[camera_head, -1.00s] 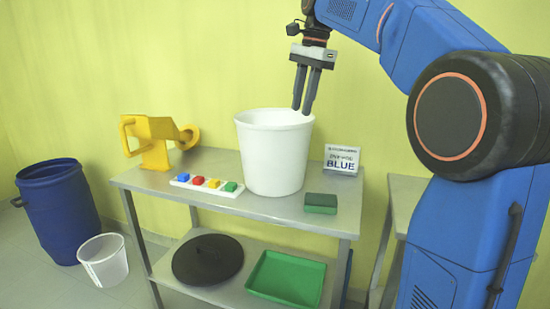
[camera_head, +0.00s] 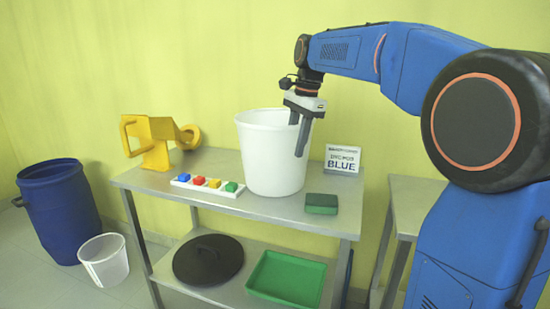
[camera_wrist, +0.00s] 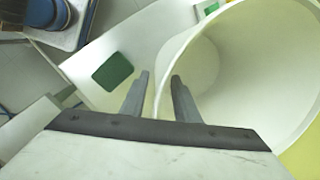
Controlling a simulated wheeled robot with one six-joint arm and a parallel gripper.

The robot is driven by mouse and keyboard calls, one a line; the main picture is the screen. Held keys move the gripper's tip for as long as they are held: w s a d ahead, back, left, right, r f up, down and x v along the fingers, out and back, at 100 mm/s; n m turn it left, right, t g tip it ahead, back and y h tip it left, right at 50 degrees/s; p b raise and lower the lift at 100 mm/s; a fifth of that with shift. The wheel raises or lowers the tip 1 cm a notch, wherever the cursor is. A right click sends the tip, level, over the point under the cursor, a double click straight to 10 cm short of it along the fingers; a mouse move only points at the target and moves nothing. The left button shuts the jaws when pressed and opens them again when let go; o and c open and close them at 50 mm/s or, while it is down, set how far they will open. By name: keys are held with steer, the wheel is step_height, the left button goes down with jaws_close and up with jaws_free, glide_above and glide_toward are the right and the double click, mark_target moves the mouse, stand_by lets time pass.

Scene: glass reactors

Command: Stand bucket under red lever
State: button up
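A large white bucket (camera_head: 270,165) stands upright on the metal table, its open top facing up. My gripper (camera_head: 298,138) is at the right part of its rim, pointing down. In the wrist view the bucket's rim (camera_wrist: 160,82) runs between the two fingers of my gripper (camera_wrist: 158,80), one outside the wall and one inside. A gap shows between the fingers and the wall, so the gripper looks open. No red lever shows in these views.
A button strip (camera_head: 207,186), green sponge (camera_head: 321,204), BLUE sign (camera_head: 342,159) and yellow device (camera_head: 157,140) share the tabletop. Below are a black lid (camera_head: 208,260) and green tray (camera_head: 286,279). A blue barrel (camera_head: 58,212) and small whitish bin (camera_head: 104,260) stand on the floor.

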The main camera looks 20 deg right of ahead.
steer(key=shift+f, duration=0.4)
jaws_close()
stand_by(1.2)
